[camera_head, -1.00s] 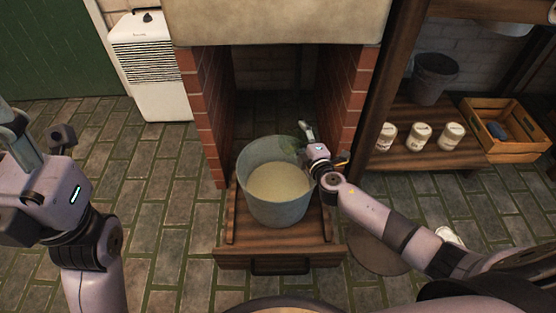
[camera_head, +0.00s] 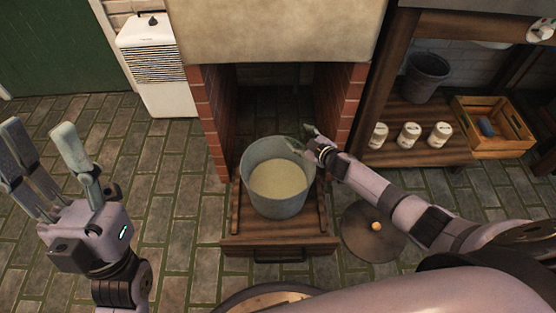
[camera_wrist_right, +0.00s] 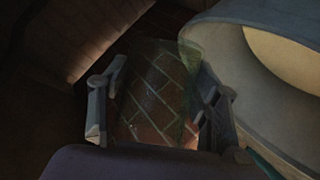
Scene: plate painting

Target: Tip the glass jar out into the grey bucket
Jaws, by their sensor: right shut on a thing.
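The grey bucket (camera_head: 274,209) stands upright on a wooden platform in front of the brick opening, with pale, creamy contents inside. My right gripper (camera_head: 310,140) is at the bucket's back right rim, shut on the glass jar (camera_wrist_right: 155,95). The jar is clear with a green tint, and bricks show through it between the fingers in the right wrist view. The bucket's rim (camera_wrist_right: 225,70) is close beside it there. The jar's tilt and any contents are hard to tell. My left gripper (camera_head: 40,130) is open and empty at the far left, its fingers pointing up.
Brick walls (camera_head: 210,115) flank the opening behind the bucket. On the right, a wooden shelf (camera_head: 405,155) holds white jars (camera_head: 409,135), a dark bucket (camera_head: 427,75) and a wooden crate (camera_head: 515,142). Tiled floor lies clear on the left.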

